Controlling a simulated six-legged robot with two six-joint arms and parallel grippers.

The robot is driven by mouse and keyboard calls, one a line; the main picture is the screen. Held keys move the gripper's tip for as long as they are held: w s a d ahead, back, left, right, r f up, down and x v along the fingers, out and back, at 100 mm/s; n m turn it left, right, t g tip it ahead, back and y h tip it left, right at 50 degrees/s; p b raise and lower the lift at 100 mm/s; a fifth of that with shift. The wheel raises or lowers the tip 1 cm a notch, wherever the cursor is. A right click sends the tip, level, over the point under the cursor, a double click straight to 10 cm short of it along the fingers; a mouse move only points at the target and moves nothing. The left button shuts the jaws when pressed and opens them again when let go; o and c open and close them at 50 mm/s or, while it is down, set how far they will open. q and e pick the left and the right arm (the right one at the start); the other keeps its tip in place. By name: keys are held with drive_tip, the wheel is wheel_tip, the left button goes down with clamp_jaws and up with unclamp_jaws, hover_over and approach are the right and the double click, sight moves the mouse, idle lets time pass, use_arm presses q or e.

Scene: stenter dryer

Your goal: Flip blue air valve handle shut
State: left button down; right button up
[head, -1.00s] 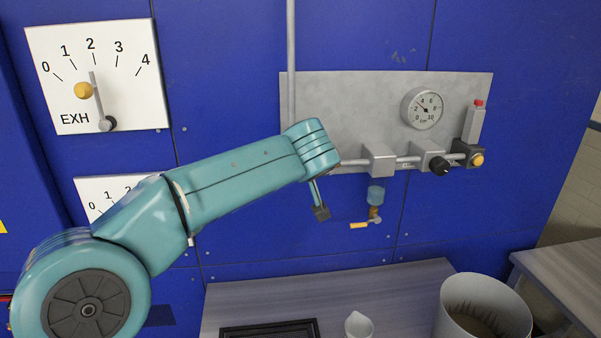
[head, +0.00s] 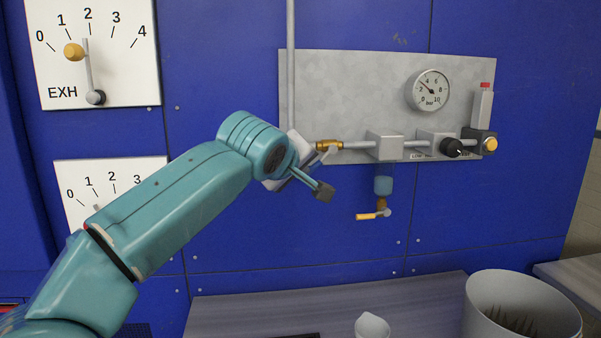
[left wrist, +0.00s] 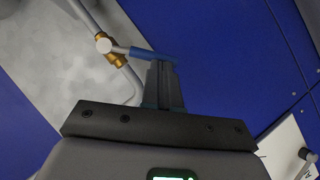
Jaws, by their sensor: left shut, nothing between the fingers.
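The air valve has a brass body (head: 328,145) at the left end of the grey panel's pipe. In the left wrist view its brass body (left wrist: 116,61) and pale hub show, with the blue handle (left wrist: 140,51) sticking out to the right at a slant to the pipe. My left gripper (left wrist: 161,65) is shut and empty, its fingertips at the outer part of the blue handle; I cannot tell whether they touch. In the head view my wrist is just left of the valve, and the blue handle cannot be made out there. My right gripper is not in view.
The panel also carries a pressure gauge (head: 429,90) and a black knob (head: 452,147). A small drain valve with a yellow lever (head: 368,216) hangs below. An EXH dial (head: 100,60) is at left. A bench (head: 235,308) and a bin (head: 522,300) stand below.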

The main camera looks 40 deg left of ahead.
use_arm(q)
drive_tip(key=w+d+f+n+t+b, duration=0.2)
drive_tip(key=w+f+n+t+b, duration=0.1)
drive_tip(key=b, duration=1.1)
drive_tip(key=shift+w+d+f+n+t+b, duration=0.25)
drive_tip(key=shift+d+f+n+t+b, duration=0.15)
drive_tip(key=shift+f+n+t, duration=0.7)
drive_tip(key=shift+r, duration=0.2)
drive_tip(key=s+a+b+v, duration=0.1)
drive_tip(key=a+b+v, duration=0.1)
drive_tip(key=v, duration=1)
drive_tip(key=shift+s+a+r+b, duration=0.2)
drive_tip(key=shift+s+a+b, duration=0.1)
drive_tip(key=shift+a+b, duration=0.05)
